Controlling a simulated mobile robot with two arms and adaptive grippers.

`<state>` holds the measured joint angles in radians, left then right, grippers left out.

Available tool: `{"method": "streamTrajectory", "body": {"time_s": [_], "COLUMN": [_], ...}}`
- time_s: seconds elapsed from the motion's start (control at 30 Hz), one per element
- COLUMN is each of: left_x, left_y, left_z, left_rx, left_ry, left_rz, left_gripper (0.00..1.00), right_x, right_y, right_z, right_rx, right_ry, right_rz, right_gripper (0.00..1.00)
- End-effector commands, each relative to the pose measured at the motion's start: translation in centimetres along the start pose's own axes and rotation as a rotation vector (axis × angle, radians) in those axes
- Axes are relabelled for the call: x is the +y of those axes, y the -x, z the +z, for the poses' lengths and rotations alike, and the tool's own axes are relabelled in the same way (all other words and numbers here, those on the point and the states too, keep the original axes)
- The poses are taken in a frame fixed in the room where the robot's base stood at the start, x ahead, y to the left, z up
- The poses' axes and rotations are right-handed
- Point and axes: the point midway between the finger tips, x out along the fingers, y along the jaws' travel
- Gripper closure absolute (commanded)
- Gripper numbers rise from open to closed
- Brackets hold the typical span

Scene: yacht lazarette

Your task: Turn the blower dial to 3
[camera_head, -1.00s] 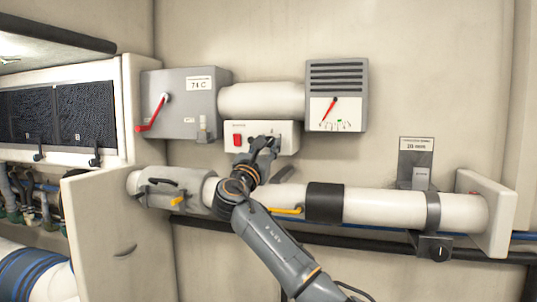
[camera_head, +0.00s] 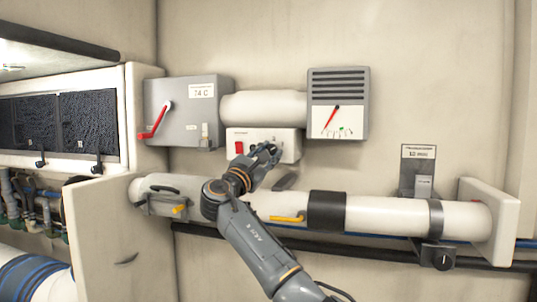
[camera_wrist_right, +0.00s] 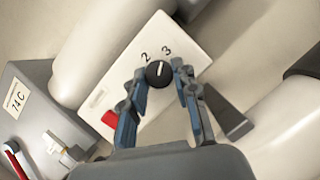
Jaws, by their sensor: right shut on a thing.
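The blower panel (camera_head: 285,137) is a white box with a red switch (camera_head: 239,147), under a thick white pipe on the wall. In the right wrist view its black dial (camera_wrist_right: 158,73) carries a white pointer line, with printed numbers 2 and 3 beside it. The line points roughly towards the 3, but its exact alignment is hard to tell. My right gripper (camera_wrist_right: 160,70) is shut on the dial, one finger on each side. In the head view my right gripper (camera_head: 264,150) covers the dial. My left gripper is not in view.
A vented box with a red-needle gauge (camera_head: 337,118) is right of the panel. A grey box with a red lever (camera_head: 190,110) is left of it. Below runs a white pipe (camera_head: 385,212) with yellow handles, close under my right gripper.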

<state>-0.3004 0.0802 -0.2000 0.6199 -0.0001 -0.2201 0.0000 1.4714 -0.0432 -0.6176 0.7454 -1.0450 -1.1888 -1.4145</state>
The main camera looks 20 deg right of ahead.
Motion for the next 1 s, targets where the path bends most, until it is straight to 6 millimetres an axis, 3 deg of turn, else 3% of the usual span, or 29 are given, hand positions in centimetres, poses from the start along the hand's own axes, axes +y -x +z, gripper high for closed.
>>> {"method": "streamTrajectory", "body": {"time_s": [0.17,0.2,0.3,0.67,0.87,1.0], "left_x": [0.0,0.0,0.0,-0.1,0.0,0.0], "left_y": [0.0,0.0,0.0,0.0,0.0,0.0], "left_z": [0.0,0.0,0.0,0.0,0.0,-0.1], "left_rx": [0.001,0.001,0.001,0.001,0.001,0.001], "left_ry": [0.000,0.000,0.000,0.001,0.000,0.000], "left_rz": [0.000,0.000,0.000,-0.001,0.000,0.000], "left_gripper": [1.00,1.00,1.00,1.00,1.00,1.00], "right_x": [0.1,0.1,0.0,0.0,0.0,0.1], "right_y": [0.0,0.0,0.0,0.4,2.8,5.9], "right_z": [0.1,0.1,0.1,-0.1,-0.1,-0.1], "right_rx": [0.000,0.000,0.000,0.000,0.002,0.002], "right_ry": [-0.001,-0.001,0.000,0.001,-0.002,-0.002], "right_rz": [0.001,0.001,0.001,0.001,0.003,0.004], "right_gripper": [1.00,0.63,0.48,0.48,0.48,0.48]}}
